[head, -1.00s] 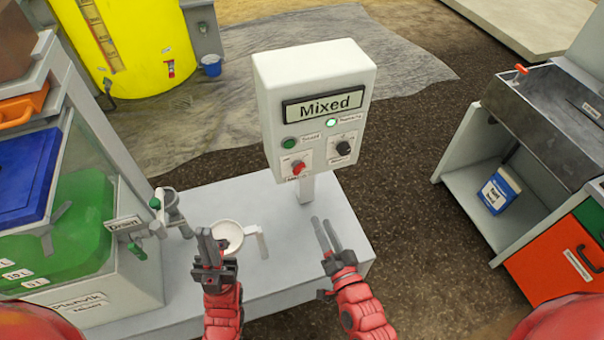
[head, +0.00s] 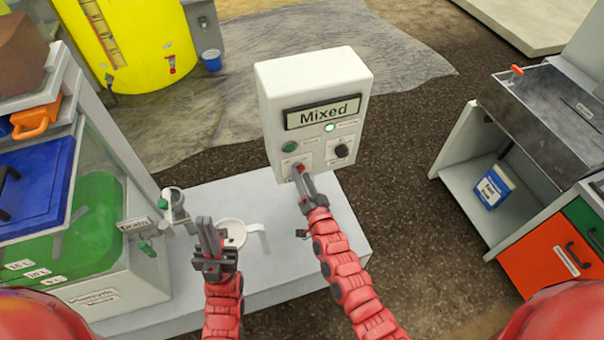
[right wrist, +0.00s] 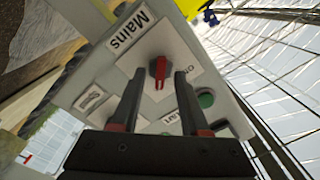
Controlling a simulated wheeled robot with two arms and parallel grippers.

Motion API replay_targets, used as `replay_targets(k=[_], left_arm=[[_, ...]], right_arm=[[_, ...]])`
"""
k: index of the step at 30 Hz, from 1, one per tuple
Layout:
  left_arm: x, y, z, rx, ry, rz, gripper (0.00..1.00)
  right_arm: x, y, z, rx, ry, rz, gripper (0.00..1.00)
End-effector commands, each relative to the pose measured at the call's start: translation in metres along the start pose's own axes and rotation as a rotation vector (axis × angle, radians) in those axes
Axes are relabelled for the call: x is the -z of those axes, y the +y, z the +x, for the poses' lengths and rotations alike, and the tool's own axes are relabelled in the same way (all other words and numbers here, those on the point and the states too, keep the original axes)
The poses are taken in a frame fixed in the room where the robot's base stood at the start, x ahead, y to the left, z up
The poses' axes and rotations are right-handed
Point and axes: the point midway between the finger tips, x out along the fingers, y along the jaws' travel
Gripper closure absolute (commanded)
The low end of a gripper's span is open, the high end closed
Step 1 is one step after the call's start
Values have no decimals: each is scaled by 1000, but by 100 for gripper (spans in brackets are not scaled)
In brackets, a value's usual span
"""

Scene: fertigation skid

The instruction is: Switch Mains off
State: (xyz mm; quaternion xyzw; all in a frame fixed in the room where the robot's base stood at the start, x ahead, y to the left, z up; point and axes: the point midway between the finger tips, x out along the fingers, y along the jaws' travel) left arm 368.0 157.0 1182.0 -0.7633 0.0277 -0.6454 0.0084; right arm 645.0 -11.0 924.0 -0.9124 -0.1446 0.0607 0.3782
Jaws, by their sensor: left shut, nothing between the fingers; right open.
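The white control box (head: 312,80) stands on the grey bench, and its display (head: 322,112) reads "Mixed". The Mains switch (right wrist: 159,69) is a red rotary knob on a white plate, with a "Mains" label (right wrist: 128,31) beside it and "ON" printed on the other side. My right gripper (head: 299,172) is open at the lower left of the box face and hides most of the knob in the head view. In the right wrist view its fingertips (right wrist: 158,75) lie either side of the knob; contact cannot be told. My left gripper (head: 208,225) is shut and empty over the bench.
A green button (head: 290,147), a lit green lamp (head: 329,127) and a black knob (head: 341,151) are close by on the box face. A white funnel-like cup (head: 232,228) is behind my left gripper. A tank with a drain valve (head: 146,247) stands left.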

Motion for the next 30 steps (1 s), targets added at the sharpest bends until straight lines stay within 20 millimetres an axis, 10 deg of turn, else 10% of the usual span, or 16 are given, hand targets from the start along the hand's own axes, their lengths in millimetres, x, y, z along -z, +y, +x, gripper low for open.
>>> replay_targets(k=[12,20,30], left_arm=[[0,0,2,0,0,0,100],[0,0,2,0,0,0,100],[0,0,0,0,0,0,100]], right_arm=[[0,0,8,0,1,0,55],[0,0,7,0,1,-1,100],[0,0,7,0,2,-3,100]])
